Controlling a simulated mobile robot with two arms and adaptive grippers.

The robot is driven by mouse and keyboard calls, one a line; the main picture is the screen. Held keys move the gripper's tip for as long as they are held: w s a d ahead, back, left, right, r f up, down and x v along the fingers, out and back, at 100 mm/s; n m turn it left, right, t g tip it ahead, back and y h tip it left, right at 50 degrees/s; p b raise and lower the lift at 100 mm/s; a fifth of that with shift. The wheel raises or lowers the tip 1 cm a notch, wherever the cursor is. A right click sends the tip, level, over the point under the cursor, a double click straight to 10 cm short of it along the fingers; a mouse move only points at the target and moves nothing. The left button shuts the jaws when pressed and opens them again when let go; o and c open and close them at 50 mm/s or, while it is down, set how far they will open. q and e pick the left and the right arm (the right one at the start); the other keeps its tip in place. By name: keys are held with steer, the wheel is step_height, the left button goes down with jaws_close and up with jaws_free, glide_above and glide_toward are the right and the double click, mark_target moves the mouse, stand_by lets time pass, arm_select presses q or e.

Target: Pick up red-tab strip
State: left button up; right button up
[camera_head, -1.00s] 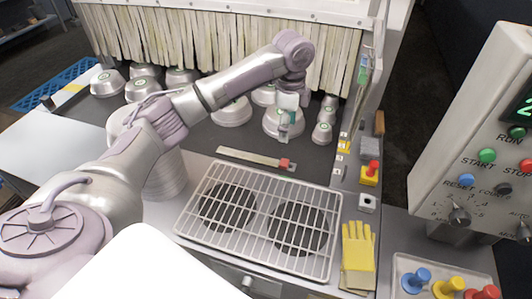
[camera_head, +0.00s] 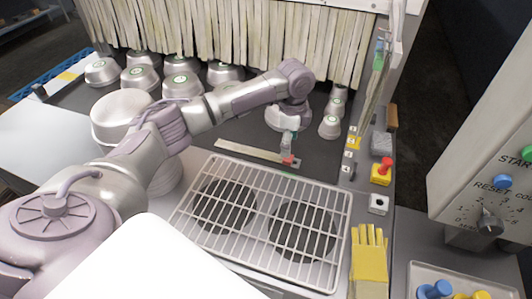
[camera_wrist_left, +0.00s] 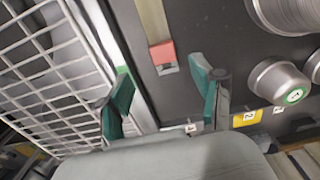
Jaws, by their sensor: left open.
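The red-tab strip (camera_head: 245,151) is a thin, flat, pale metal strip lying on the dark surface just behind the wire rack. Its red tab is at the right end. In the left wrist view the strip (camera_wrist_left: 153,18) comes in from the top, and its red tab lies ahead of and between my fingers. My left gripper (camera_wrist_left: 160,88) is open, with green-tipped fingers and nothing between them. In the head view my left gripper (camera_head: 287,148) points down right at the red tab, partly covering it. Contact cannot be told. My right gripper is not in view.
The wire rack (camera_head: 262,222) over two dark round plates lies in front of the strip. Several silver pans (camera_head: 180,84) stand behind and left. A yellow glove (camera_head: 369,262), a red knob on a yellow base (camera_head: 382,172) and a control panel (camera_head: 490,150) are at right.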

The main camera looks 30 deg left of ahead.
arm_select(q)
steer(key=shift+w+a+f, duration=0.1)
steer(key=shift+w+f, duration=0.05)
steer(key=shift+f, duration=0.55)
step_height(320, 180, down, 4)
steer(key=shift+a+f+p, duration=0.15)
steer(key=shift+p, duration=0.8)
steer(key=shift+f, duration=0.45)
steer(key=c, duration=1.3)
steer(key=shift+o, duration=0.2)
steer(key=shift+r, duration=0.15)
steer(key=shift+w+r+b, duration=0.1)
steer(key=shift+r+b, duration=0.2)
steer(key=shift+r, duration=0.2)
step_height(320, 180, up, 3)
steer(key=shift+f+b, duration=0.1)
steer(key=shift+b, duration=0.45)
steer(key=s+d+r+b, duration=0.2)
steer(key=d+r, duration=0.5)
steer(key=d, duration=0.4)
steer(key=shift+s, duration=0.65)
